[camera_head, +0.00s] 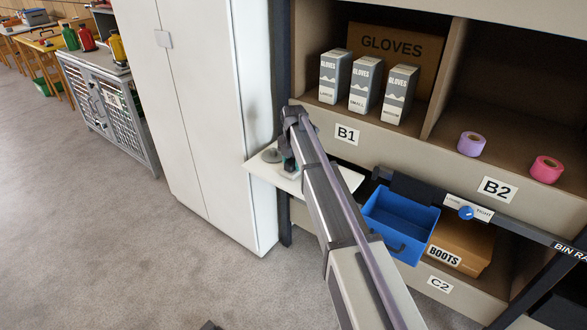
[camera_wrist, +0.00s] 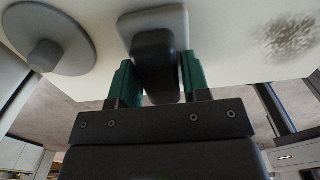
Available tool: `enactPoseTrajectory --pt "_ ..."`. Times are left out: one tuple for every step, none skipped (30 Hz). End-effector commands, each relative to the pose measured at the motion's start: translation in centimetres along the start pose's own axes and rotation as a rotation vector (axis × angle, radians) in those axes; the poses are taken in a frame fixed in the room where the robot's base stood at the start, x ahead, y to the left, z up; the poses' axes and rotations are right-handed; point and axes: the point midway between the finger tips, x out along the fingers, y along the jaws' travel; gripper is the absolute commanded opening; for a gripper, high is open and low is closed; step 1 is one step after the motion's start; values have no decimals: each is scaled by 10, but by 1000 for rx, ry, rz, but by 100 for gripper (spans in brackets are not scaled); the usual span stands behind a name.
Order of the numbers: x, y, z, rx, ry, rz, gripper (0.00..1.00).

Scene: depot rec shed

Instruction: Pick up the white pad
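A pale, rounded rectangular pad (camera_wrist: 176,16) with a dark upright handle (camera_wrist: 155,60) sits on a white board in the wrist view. My gripper (camera_wrist: 158,75) has its two green fingers on either side of the handle. The fingers are very close to it; I cannot tell whether both press on it. In the head view, my gripper (camera_head: 289,164) is low over the white board (camera_head: 345,178), and my arm hides part of this area.
A grey disc with a knob (camera_wrist: 45,55) lies left of the pad. A dark scuffed patch (camera_wrist: 290,36) marks the board at right. A white cabinet (camera_head: 205,100) stands left of the board; a blue bin (camera_head: 401,217) and shelves (camera_head: 400,130) are at right.

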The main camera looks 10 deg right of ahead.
Motion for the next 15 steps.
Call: enactPoseTrajectory --pt "0 0 0 0 0 0 38" --pt "0 0 0 0 0 0 35" --pt "0 0 0 0 0 0 32" --pt "0 0 0 0 0 0 29" --pt "0 0 0 0 0 0 26" --pt "0 0 0 0 0 0 22" --pt "0 0 0 0 0 0 19" --pt "0 0 0 0 0 0 16" --pt "0 0 0 0 0 0 12" --pt "0 0 0 0 0 0 11" --pt "0 0 0 0 0 0 11" --pt "0 0 0 0 0 0 11" --pt "0 0 0 0 0 0 11" --pt "0 0 0 0 0 0 11" --pt "0 0 0 0 0 0 11"
